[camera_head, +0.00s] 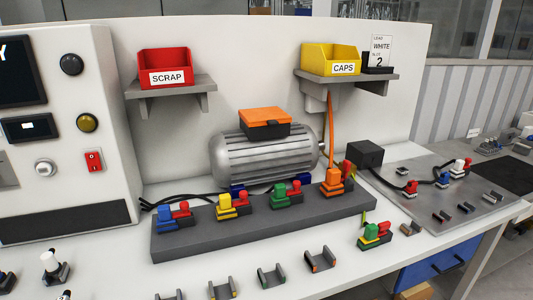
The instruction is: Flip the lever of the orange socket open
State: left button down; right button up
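The orange socket (333,182) stands at the right end of a dark grey block (265,222) on the bench, the last in a row of coloured sockets. An orange cable (331,125) runs down to it from above. A red part (348,167) sits at its right side. It is too small to tell whether its lever is open or shut. Neither of my grippers is in view.
A blue socket (166,217), a yellow one (228,206) and a green one (285,194) share the block. A grey motor (265,155) stands behind. A loose green-and-red connector (374,236) and several small brackets (271,276) lie in front.

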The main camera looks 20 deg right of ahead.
aim_at(346, 164)
jog(key=z, duration=1.2)
